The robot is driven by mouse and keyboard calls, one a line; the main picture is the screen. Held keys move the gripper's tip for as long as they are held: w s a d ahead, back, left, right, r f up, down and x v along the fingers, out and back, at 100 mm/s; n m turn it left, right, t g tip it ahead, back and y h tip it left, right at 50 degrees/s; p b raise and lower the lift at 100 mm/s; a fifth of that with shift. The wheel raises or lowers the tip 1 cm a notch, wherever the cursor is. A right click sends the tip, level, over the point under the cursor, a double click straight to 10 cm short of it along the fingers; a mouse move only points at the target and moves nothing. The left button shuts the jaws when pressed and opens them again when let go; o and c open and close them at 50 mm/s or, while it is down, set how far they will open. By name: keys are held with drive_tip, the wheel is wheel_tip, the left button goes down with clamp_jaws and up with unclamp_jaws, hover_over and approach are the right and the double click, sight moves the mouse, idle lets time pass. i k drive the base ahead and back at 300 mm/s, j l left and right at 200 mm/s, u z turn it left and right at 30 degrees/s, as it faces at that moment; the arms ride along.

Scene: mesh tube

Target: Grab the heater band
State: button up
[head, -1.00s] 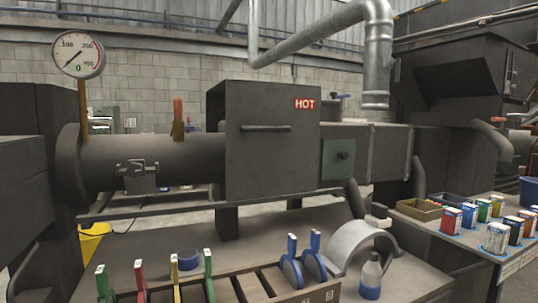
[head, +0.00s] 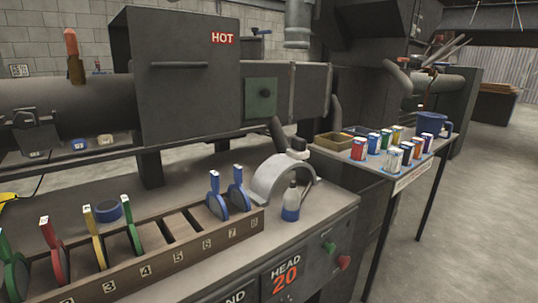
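The heater band is most likely the grey curved half-ring (head: 272,180) standing on the machine's bench top, right of centre in the head view. It stands upright like an arch, with its open side down. My gripper does not show in the view.
A numbered wooden rack (head: 155,255) with coloured-handled discs lies in front along the bench. A dark box marked HOT (head: 185,85) stands behind. Open floor (head: 475,220) lies at far right.

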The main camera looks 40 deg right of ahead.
sight(265, 180)
drive_tip(key=i+l+z, duration=0.15)
drive_tip(key=l, duration=0.25)
drive_tip(key=i+l+z, duration=0.15)
drive_tip(key=l, duration=0.25)
drive_tip(key=i+l+z, duration=0.15)
drive_tip(key=l, duration=0.25)
drive_tip(key=i+l+z, duration=0.15)
drive_tip(key=i+l, duration=0.1)
drive_tip(key=l, duration=0.05)
